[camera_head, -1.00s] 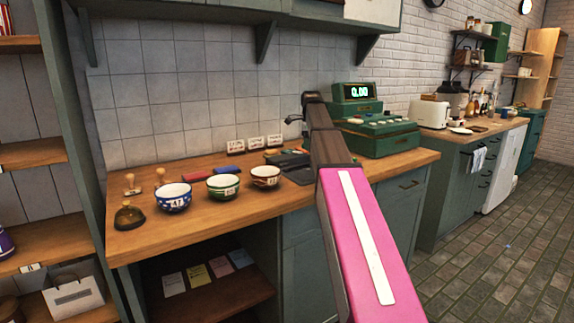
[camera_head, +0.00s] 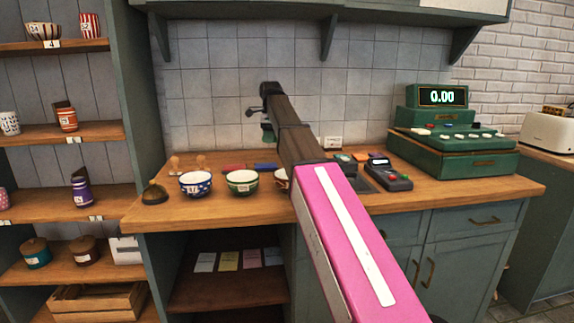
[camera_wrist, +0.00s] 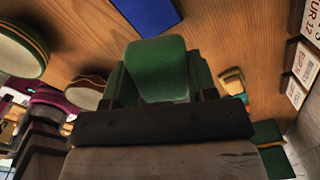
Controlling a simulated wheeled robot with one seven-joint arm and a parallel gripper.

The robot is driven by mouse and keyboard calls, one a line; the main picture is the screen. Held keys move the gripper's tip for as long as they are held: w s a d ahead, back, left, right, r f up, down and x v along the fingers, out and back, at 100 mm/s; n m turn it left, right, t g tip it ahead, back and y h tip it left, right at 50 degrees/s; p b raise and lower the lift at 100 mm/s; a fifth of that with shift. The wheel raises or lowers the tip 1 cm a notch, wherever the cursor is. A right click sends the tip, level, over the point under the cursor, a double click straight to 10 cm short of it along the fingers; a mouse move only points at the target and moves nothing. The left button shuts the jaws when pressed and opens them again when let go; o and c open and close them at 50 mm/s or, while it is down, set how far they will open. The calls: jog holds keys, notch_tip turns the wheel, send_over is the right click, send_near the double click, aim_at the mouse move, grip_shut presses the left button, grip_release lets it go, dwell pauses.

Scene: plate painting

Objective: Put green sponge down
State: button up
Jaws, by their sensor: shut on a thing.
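The green sponge (camera_wrist: 158,68) is between the dark fingers of my gripper (camera_wrist: 160,92) in the wrist view, and the gripper is shut on it. In the head view a small green part of the sponge (camera_head: 268,132) shows beneath my gripper (camera_head: 266,118), against the tiled wall. It appears to be held above the wooden counter (camera_head: 150,214). A blue pad (camera_head: 265,166) and a red pad (camera_head: 234,167) lie on the counter below and left; the blue pad (camera_wrist: 147,14) also shows ahead in the wrist view.
A blue bowl (camera_head: 196,184), a green bowl (camera_head: 242,183) and a partly hidden brown bowl line the front. A brass bell (camera_head: 154,194) and wooden stamps stand left. A card terminal (camera_head: 390,175) and green cash register (camera_head: 455,150) stand right. Bare wood surrounds the blue pad.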

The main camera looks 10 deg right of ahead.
jog(key=shift+a, duration=0.35)
jog(key=shift+w+d+f, duration=0.1)
jog(key=shift+d+f, duration=0.2)
jog(key=w+d+f, duration=0.1)
jog(key=d+f, duration=0.1)
jog(key=d, duration=0.1)
jog(key=w+d+f, duration=0.1)
jog(key=d+f, duration=0.1)
jog(key=d, duration=0.1)
jog(key=w+d+f, duration=0.1)
jog(key=d+f, duration=0.1)
jog(key=d, duration=0.1)
jog(key=shift+w+d+f, duration=0.15)
jog(key=shift+d, duration=0.2)
jog(key=shift+d+f, duration=0.1)
jog(key=shift+f, duration=1.95)
jog(key=shift+f, duration=0.4)
